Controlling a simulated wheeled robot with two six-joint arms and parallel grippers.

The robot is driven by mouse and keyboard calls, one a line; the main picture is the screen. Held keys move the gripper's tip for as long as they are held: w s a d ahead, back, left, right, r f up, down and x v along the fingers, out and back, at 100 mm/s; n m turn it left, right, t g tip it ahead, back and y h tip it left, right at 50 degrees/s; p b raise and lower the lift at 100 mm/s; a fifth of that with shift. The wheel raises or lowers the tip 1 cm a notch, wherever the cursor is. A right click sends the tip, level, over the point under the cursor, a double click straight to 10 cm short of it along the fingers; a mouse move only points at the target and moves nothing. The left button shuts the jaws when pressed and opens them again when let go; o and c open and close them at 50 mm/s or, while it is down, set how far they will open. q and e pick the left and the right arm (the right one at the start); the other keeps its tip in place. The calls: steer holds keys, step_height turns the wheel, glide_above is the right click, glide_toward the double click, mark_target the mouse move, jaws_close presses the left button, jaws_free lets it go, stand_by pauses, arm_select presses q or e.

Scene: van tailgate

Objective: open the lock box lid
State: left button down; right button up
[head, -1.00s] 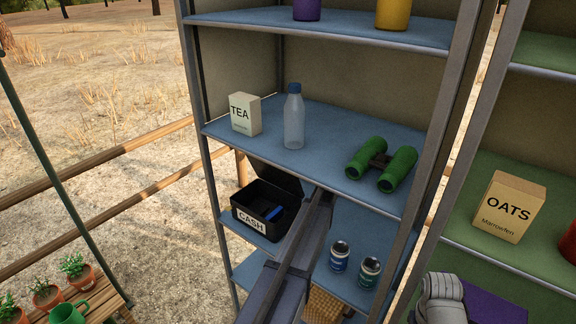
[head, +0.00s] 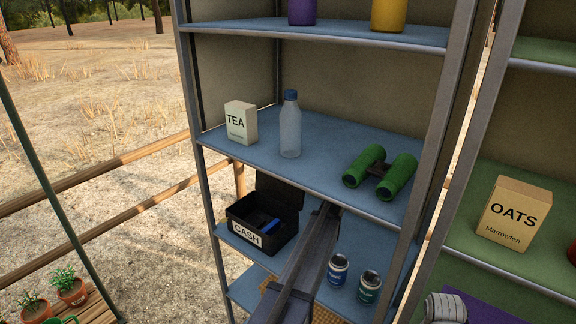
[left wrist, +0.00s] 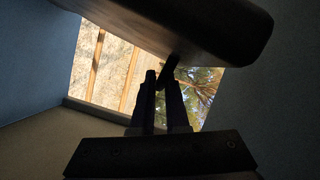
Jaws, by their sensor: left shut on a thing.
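The black lock box (head: 269,241), labelled CASH, sits on a blue shelf below the tea in the head view. Its lid (head: 280,194) stands raised at the back, and the inside shows. A blue item (head: 271,226) lies in it. My left arm reaches in from the bottom, passing right of the box; its gripper is hidden at the lid's side in the head view. In the left wrist view my left gripper (left wrist: 167,78) is shut on a thin dark piece joined to a large dark body (left wrist: 190,30), apparently the lid. My right gripper is not in view.
Two small cans (head: 338,269) stand on the shelf right of my arm. The shelf above holds a tea box (head: 240,123), a bottle (head: 290,125) and green binoculars (head: 380,172). A metal post (head: 203,170) rises left of the box.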

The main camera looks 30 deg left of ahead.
arm_select(q)
steer(key=shift+f, duration=0.2)
stand_by(0.3)
steer(key=c, duration=0.9)
jaws_free()
steer(key=shift+w, duration=0.1)
steer(key=p+v, duration=0.1)
steer(key=v, duration=0.7)
